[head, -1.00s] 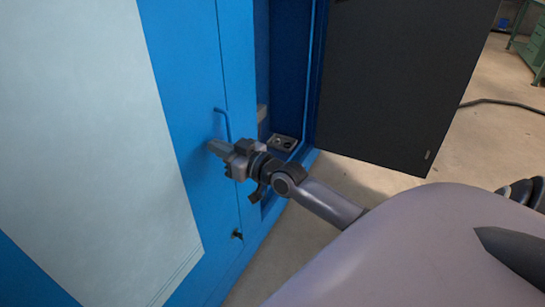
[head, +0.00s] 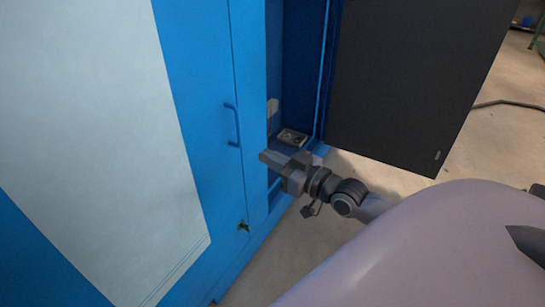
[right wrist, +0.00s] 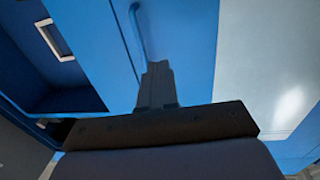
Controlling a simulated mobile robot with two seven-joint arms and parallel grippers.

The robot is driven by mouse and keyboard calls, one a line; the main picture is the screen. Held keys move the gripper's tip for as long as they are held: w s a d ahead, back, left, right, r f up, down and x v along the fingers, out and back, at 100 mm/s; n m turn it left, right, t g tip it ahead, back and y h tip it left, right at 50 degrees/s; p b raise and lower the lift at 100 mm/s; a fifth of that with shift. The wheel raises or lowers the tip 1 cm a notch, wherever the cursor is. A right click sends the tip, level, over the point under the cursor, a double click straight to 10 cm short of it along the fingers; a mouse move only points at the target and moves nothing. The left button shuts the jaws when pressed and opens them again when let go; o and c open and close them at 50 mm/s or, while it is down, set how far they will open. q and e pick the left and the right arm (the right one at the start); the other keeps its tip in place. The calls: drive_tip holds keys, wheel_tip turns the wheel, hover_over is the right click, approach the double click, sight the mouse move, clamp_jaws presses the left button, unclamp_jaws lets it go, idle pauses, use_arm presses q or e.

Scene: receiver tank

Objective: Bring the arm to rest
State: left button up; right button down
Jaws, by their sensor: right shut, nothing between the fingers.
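My right gripper (head: 268,158) is shut and empty in the head view, in front of the open part of a blue cabinet (head: 195,100). Its fingers also show together in the right wrist view (right wrist: 156,85). It is apart from the blue bar handle (head: 234,125) on the cabinet's front, which lies to its upper left; the handle also shows in the right wrist view (right wrist: 138,30). My left gripper is not in view.
A dark door panel (head: 420,80) stands open on the right of the cabinet. A small grey metal piece (head: 292,137) sits low inside the opening.

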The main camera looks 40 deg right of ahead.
drive_tip(key=shift+s, duration=0.15)
drive_tip(key=s+a+f+g+h, duration=0.1)
drive_tip(key=s+a+f+g, duration=0.6)
drive_tip(key=s+a+f, duration=0.95)
wheel_tip(320, 180, up, 12)
drive_tip(key=d+p, duration=0.2)
drive_tip(key=p, duration=1.5)
drive_tip(key=shift+s+d+r+h+p, duration=0.2)
drive_tip(key=shift+s+h+p, duration=0.1)
drive_tip(key=shift+s+h, duration=0.1)
